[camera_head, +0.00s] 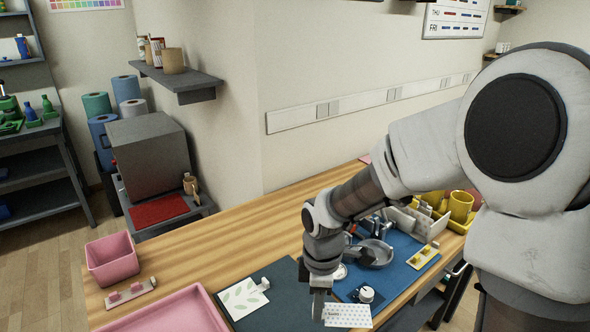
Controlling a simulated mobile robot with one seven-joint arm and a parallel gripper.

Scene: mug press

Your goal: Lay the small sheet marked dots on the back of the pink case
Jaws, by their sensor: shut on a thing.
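My gripper (319,304) points down at the front of the table and is shut on the left edge of a small white sheet with a dot pattern (348,316). The sheet is close to the bottom of the picture; how high it is above the table I cannot tell. No pink thing in view is clearly a case: a pink open box (111,259) stands at the left, a pink tray (172,312) lies at the front left, and small pink pieces sit on a pale holder (131,293).
A white sheet with green leaves (243,298) lies on a dark mat left of my gripper. A blue mat (401,272) to the right carries a round grey press part (376,253) and a white knob (366,294). Yellow mugs (460,206) stand behind. Bare wood (230,262) lies left of centre.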

